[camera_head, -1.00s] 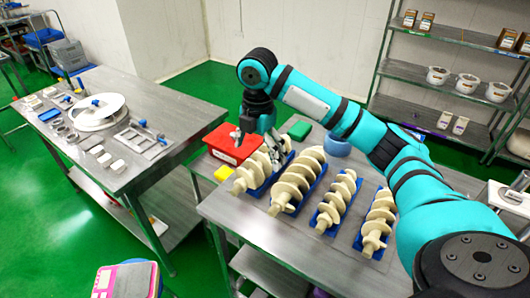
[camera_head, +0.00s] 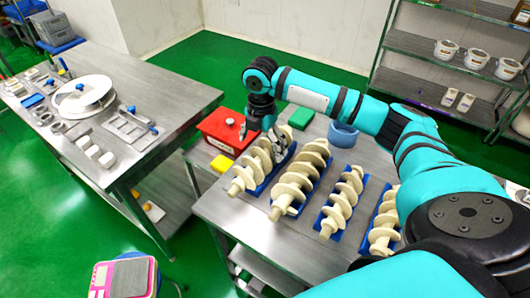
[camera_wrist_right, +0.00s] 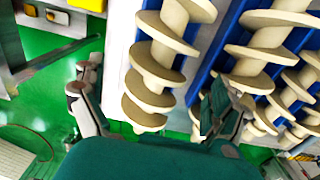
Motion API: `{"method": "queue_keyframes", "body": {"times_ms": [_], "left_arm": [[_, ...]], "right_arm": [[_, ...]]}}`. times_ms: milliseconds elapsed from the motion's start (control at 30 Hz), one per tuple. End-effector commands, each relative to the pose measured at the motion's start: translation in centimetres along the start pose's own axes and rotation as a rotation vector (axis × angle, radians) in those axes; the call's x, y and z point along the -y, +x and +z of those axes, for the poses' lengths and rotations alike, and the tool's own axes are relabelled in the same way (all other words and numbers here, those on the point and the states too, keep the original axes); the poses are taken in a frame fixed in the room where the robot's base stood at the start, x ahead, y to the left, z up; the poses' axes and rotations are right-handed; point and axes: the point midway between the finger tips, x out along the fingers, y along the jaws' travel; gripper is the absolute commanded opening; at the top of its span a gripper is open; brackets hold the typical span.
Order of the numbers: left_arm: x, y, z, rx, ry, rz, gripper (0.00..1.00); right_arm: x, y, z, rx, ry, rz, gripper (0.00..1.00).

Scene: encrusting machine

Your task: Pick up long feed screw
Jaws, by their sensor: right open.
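Several cream feed screws lie side by side on blue trays on the right-hand table. The leftmost screw (camera_head: 246,178) and the screw beside it (camera_head: 294,184) look larger than the two on the right, (camera_head: 342,203) and (camera_head: 385,225). My right gripper (camera_head: 268,145) is over the far part of the leftmost screw and hides some of it. In the right wrist view my right gripper (camera_wrist_right: 152,88) is open, with one finger on each side of a screw (camera_wrist_right: 158,62). I cannot tell whether the fingers touch it. My left gripper is not in view.
A red box (camera_head: 226,131), a yellow block (camera_head: 221,163), a green block (camera_head: 300,118) and a blue ring (camera_head: 342,135) stand around the screws. The table's front left (camera_head: 232,206) is clear. A parts table (camera_head: 180,98) stands at left.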

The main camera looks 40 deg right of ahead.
Motion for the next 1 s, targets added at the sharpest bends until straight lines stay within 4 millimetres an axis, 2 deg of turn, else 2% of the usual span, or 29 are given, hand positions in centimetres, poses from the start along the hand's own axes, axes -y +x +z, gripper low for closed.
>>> {"method": "queue_keyframes", "body": {"times_ms": [200,333,500,600,833,867,1000], "left_arm": [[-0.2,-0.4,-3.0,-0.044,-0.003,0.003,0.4],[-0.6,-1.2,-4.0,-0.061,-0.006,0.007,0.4],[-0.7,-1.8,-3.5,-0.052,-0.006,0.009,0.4],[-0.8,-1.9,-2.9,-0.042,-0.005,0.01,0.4],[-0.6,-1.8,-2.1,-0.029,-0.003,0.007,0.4],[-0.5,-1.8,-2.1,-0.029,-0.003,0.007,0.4],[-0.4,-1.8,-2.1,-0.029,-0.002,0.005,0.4]], "right_arm": [[0.0,1.6,0.0,0.0,0.0,-0.001,1.0],[0.1,3.0,0.2,-0.001,0.0,-0.004,1.0],[0.1,5.6,0.5,-0.001,0.0,-0.003,1.0],[0.1,6.4,0.5,0.0,0.0,-0.001,1.0],[0.0,6.6,0.5,0.0,-0.001,0.0,1.0],[0.0,6.6,0.5,0.0,-0.001,0.0,0.99],[0.0,6.6,0.5,0.0,-0.001,0.001,0.8]]}}
